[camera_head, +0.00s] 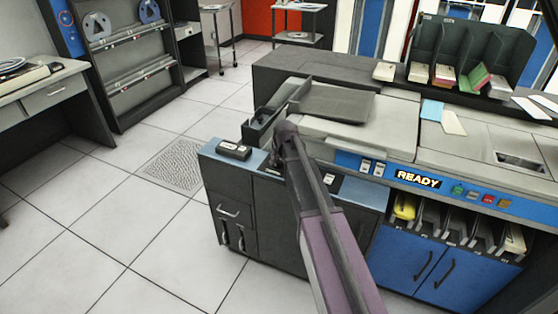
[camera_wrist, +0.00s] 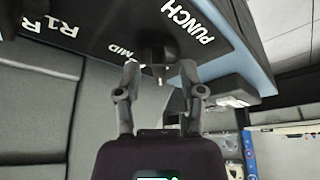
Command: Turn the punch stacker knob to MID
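The dark punch stacker knob (camera_wrist: 157,45) sits on a black label panel (camera_wrist: 95,28) in the wrist view. White lettering around it reads "R1R", "MID" and "PUNCH"; "MID" is just left of the knob, "PUNCH" to its upper right. A small pale mark shows at the knob's lower end; its exact pointing is hard to tell. My gripper (camera_wrist: 160,68) is open, with one finger on each side of the knob in the picture. Contact is not clear. In the head view, my arm hides the knob and most of the gripper.
The card machine (camera_head: 412,138) has a lit "READY" sign and blue doors below. A small black box (camera_head: 234,150) lies on its blue left ledge. A dark card rack (camera_head: 468,60) stands behind. Open tiled floor (camera_head: 150,215) lies to the left.

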